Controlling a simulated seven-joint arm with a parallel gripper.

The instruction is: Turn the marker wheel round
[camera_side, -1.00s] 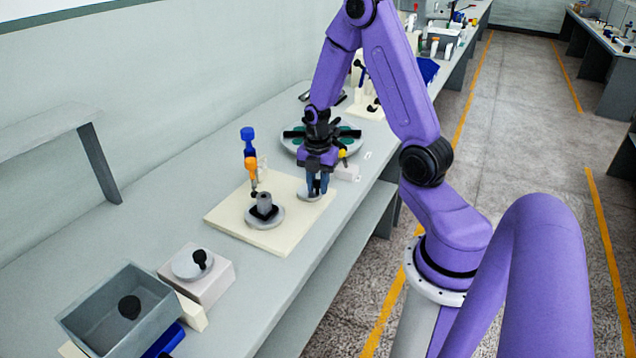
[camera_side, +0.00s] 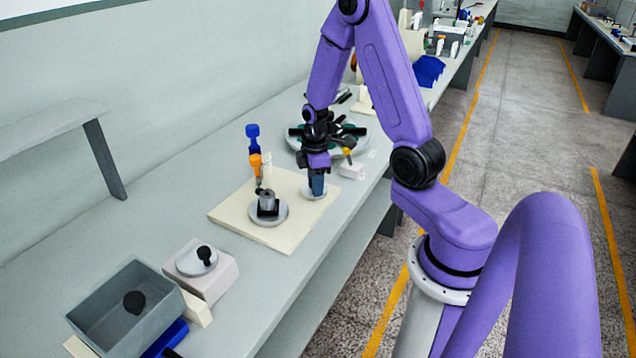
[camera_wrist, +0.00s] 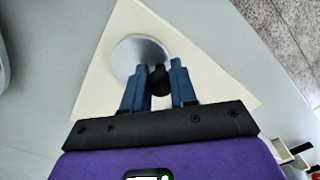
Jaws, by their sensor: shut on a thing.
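A large round plate (camera_side: 353,152) with dark green parts lies behind. A grey bin (camera_side: 125,310) and a box with a knobbed disc (camera_side: 197,262) stand at front left.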

